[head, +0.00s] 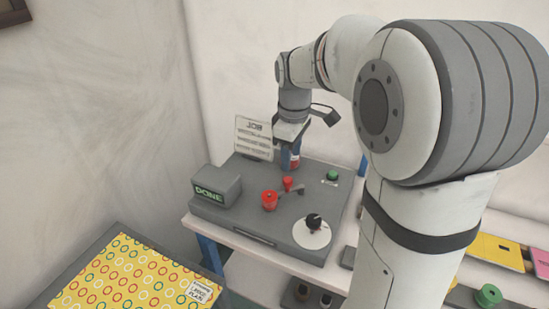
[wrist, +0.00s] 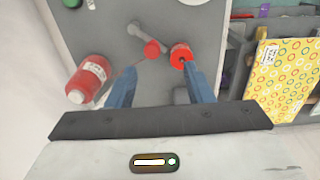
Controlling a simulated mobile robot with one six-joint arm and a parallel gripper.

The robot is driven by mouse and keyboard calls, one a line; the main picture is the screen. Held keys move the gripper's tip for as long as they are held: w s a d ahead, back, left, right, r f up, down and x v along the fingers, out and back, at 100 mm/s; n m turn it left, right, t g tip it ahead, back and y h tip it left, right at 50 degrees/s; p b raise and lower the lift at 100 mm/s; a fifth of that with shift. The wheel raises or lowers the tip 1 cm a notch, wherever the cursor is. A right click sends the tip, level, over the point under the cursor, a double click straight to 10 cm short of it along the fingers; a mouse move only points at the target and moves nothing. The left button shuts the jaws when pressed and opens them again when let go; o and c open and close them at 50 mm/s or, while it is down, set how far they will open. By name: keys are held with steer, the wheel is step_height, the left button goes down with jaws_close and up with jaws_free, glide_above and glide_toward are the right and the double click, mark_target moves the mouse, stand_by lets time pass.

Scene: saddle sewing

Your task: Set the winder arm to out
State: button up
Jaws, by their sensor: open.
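The winder arm appears to be the grey lever with a red round knob (head: 287,183) on the grey machine panel (head: 240,222). In the wrist view its red knob (wrist: 152,48) sits at one end of the grey lever (wrist: 138,33). A red spool (head: 269,200) stands close beside it, and this spool (wrist: 181,54) shows at the right fingertip in the wrist view. My gripper (wrist: 158,68) is open and empty, its blue fingers pointing at the panel. In the head view my gripper (head: 289,160) is above the panel's back part. I cannot tell its exact height.
The panel also holds a green button (head: 332,175), a black-knobbed dial (head: 313,222) and a grey DONE box (head: 215,187). A sign card (head: 254,139) stands at the back. A patterned yellow sheet (head: 130,275) lies front left.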

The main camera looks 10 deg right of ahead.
mark_target(288, 179)
steer(key=shift+w+f+n, duration=0.5)
steer(key=shift+w+f, duration=0.55)
steer(key=shift+f, duration=0.2)
step_height(288, 179, down, 7)
jaws_close()
